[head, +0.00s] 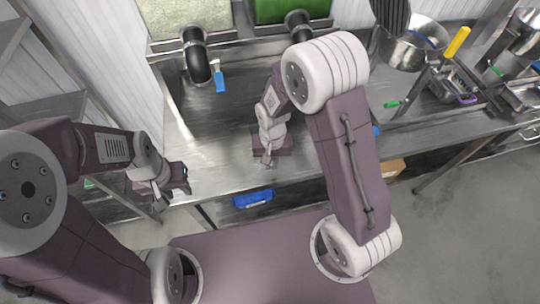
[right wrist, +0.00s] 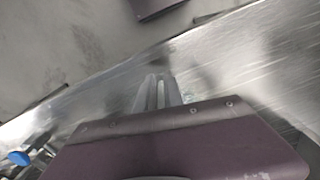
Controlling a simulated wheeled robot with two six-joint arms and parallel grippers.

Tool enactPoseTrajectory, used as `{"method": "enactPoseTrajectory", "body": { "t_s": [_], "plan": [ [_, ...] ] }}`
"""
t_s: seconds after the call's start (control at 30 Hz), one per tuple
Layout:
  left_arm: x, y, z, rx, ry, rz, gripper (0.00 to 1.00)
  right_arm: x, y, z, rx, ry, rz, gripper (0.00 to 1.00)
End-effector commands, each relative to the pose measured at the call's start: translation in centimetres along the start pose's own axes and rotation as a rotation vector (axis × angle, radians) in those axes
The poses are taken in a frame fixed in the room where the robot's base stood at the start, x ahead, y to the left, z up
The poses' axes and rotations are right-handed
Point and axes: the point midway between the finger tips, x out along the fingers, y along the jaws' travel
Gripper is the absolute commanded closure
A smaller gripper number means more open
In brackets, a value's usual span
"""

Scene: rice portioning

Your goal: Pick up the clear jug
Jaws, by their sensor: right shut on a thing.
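My right gripper (head: 267,162) is over the near edge of the steel bench, shut with its fingers close together; the fingers also show in the right wrist view (right wrist: 158,90). A faint, clear, slightly greenish thing (right wrist: 190,98) shows beside the fingertips in that view and looks like the clear jug. Its outline is hardly visible against the steel, and the gripper covers part of it. I cannot make the jug out in the head view. My left gripper (head: 178,185) hangs at the left end of the bench, with nothing visible in it; its finger opening is unclear.
The steel bench (head: 225,140) is mostly clear around my right gripper. Black spouts (head: 197,62) and a blue-handled tool (head: 219,80) are at the back. Steel pots (head: 405,52) and utensils crowd the right. A blue bin (head: 254,199) shows below the bench edge.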

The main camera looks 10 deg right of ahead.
Motion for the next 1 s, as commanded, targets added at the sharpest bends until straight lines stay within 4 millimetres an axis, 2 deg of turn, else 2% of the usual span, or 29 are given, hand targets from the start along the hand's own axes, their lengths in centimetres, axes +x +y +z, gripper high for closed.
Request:
{"method": "enactPoseTrajectory", "body": {
  "t_s": [0.27,0.6,0.7,0.83,1.0],
  "plan": [
    [0.5,0.0,0.1,0.0,0.0,0.0,0.64,-4.1,-0.1,0.1,-0.001,0.007,-0.004,1.0],
    [1.2,0.0,0.1,0.0,0.0,0.0,0.64,-8.6,1.1,8.0,-0.004,0.005,-0.004,1.0],
    [1.2,0.0,0.1,0.0,0.0,0.0,0.64,-9.7,1.4,9.7,-0.004,0.005,-0.003,1.0],
    [1.1,0.0,0.1,0.0,0.0,0.0,0.64,-10.4,1.6,11.0,-0.002,0.003,-0.002,1.0],
    [1.1,0.0,0.1,0.0,0.0,0.0,0.64,-10.7,1.7,11.6,0.0,0.0,-0.001,1.0]
  ]
}}
